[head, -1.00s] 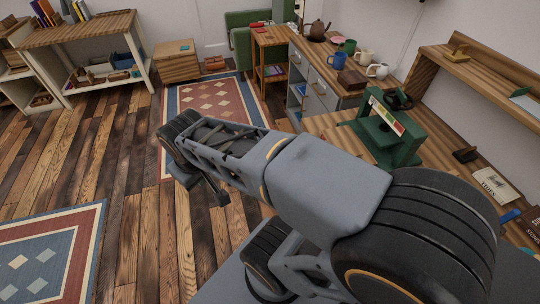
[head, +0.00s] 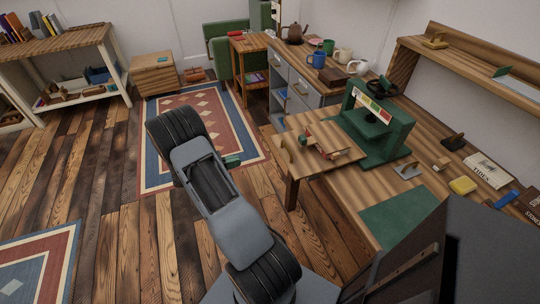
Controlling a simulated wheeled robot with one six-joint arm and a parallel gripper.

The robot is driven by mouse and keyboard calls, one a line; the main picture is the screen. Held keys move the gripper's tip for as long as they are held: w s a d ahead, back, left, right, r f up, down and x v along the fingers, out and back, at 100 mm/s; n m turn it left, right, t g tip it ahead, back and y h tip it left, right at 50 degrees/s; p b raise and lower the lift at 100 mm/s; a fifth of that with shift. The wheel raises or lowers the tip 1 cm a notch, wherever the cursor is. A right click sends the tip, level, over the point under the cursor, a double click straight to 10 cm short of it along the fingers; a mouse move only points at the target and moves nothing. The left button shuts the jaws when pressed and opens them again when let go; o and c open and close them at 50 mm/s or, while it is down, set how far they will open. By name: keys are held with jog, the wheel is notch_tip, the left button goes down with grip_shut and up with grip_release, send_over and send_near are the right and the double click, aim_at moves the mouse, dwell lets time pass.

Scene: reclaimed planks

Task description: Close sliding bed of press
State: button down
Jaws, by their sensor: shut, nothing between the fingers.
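The press (head: 385,140) is a green frame standing on the wooden bench, with a coloured strip across its upper part. A flat wooden board (head: 340,158), which looks like its sliding bed, sticks out to the left of the frame. My arm is folded left of the board, over the floor and rug, apart from the press. My gripper is hidden behind the arm, so its fingers cannot be made out.
The bench (head: 430,195) holds a green mat (head: 398,217), a yellow block (head: 462,186), a book (head: 488,170) and small tools. Mugs and a brown teapot (head: 295,34) stand on the drawer cabinet behind. A patterned rug (head: 160,150) and open plank floor lie left.

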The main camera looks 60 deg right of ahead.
aim_at(278, 150)
jog(key=shift+h, duration=0.3)
jog(key=x, duration=0.9)
jog(key=f+p+x, duration=0.1)
jog(key=x, duration=0.4)
jog(key=shift+d, duration=0.25)
jog(key=shift+d, duration=0.1)
